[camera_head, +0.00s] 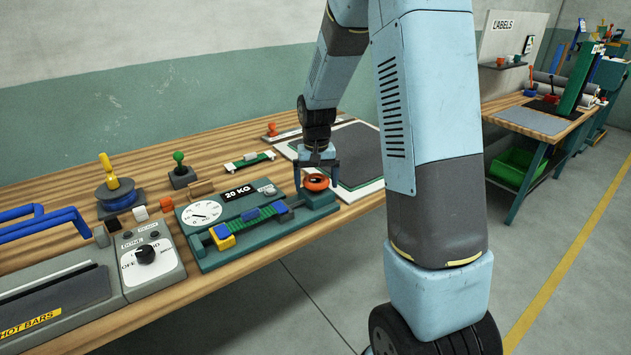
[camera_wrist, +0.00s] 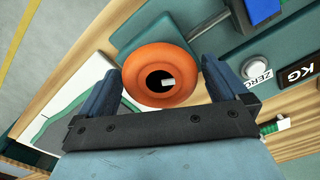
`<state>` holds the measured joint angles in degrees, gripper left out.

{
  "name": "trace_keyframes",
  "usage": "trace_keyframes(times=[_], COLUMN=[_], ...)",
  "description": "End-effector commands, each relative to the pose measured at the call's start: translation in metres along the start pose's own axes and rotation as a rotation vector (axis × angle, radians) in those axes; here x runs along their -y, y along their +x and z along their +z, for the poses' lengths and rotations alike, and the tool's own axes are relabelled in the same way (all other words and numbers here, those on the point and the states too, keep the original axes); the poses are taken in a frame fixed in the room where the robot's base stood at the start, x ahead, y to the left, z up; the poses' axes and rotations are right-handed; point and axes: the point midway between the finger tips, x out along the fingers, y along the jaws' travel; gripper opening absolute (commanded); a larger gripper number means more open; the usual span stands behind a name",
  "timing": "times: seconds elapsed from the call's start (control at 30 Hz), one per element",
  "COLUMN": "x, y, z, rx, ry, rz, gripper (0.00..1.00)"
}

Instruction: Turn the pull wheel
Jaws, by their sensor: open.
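The pull wheel is an orange ring-shaped wheel (camera_head: 316,183) with a dark hole in its middle. It sits at the right end of the green tester (camera_head: 219,255). In the wrist view the wheel (camera_wrist: 135,82) lies between the two blue fingers of my gripper (camera_wrist: 162,70). My gripper (camera_head: 318,172) is open and points down over the wheel. Its fingers are on opposite sides of the wheel; I cannot tell whether either touches it.
The tester carries a round white dial (camera_head: 201,214), a green strap with a yellow-blue clamp (camera_head: 222,236) and a zero button (camera_wrist: 256,68). A grey sealer (camera_head: 150,262) stands left. A green-knobbed lever (camera_head: 179,158) stands behind the tester.

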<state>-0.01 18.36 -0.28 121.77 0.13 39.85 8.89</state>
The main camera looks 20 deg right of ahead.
Motion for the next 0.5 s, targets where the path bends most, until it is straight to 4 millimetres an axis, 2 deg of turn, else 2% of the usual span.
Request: trace_keyframes(times=[0.13,0.23,0.5], x=[0.0,0.0,0.0], y=[-0.005,-0.017,-0.068], z=[0.0,-0.001,-0.001], rx=[-0.001,-0.004,-0.005], ry=[0.0,0.0,0.0], rz=[0.0,-0.001,-0.001], gripper=[1.0,1.0,1.0])
